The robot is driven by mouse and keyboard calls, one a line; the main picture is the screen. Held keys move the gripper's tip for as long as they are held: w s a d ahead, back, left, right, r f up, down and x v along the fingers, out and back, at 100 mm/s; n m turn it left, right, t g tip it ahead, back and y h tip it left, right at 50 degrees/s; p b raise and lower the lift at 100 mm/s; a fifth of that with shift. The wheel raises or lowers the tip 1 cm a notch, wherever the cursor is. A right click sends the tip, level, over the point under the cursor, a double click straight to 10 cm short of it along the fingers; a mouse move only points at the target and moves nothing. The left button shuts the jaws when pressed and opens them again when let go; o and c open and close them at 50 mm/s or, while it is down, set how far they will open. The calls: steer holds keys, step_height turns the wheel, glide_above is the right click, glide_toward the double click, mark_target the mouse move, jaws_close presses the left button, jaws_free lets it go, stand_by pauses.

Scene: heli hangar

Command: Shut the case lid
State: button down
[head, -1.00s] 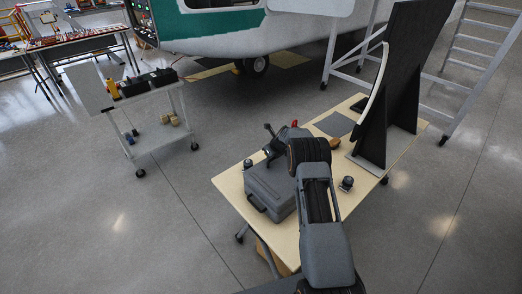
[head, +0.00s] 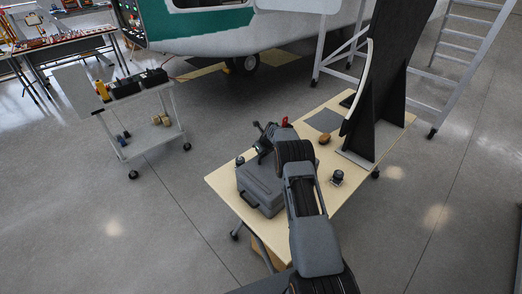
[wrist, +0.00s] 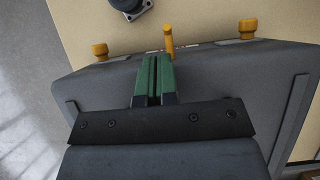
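The grey case (head: 260,192) lies on the pale wooden table, its handle side facing front left. Its lid looks down over the base in the head view, but I cannot tell if it is fully flush. My gripper (head: 264,140) is at the case's far side, partly hidden by my arm. In the wrist view the grey case surface (wrist: 215,75) fills the middle, with orange fittings (wrist: 247,27) along its edge. My gripper's green fingers (wrist: 156,62) are together over that surface, with nothing visible between them. I cannot tell whether they touch it.
On the table (head: 225,180) are a dark round-topped part (head: 337,177), a brown item (head: 324,138), a dark mat (head: 323,120) and a tall black curved stand (head: 378,95). A trolley (head: 150,135) stands left, and a ladder (head: 455,75) stands behind right. The floor between trolley and table is clear.

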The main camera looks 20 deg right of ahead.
steer(key=shift+r+n, duration=1.6)
steer(key=shift+r, duration=5.2)
steer(key=s+f+n+g, duration=0.1)
steer(key=s+f+n, duration=0.1)
steer(key=s+f+n+g, duration=0.1)
steer(key=s+f+n, duration=0.1)
steer(key=n, duration=0.1)
steer(key=shift+s+a+n, duration=0.2)
steer(key=shift+s+n, duration=0.1)
steer(key=shift+s, duration=0.05)
steer(key=s+a+r+n, duration=0.3)
steer(key=s+r+n, duration=0.3)
steer(key=s, duration=0.6)
steer(key=s+a+r+n+t+h+b, duration=0.1)
steer(key=s+a+r+n, duration=0.3)
steer(key=s+n, duration=0.5)
steer(key=s+a+r+n+h, duration=0.1)
steer(key=s+a+r+n, duration=0.3)
steer(key=s, duration=1.3)
steer(key=shift+r+n+b, duration=0.3)
steer(key=shift+r+n, duration=1.4)
steer(key=shift+r, duration=0.25)
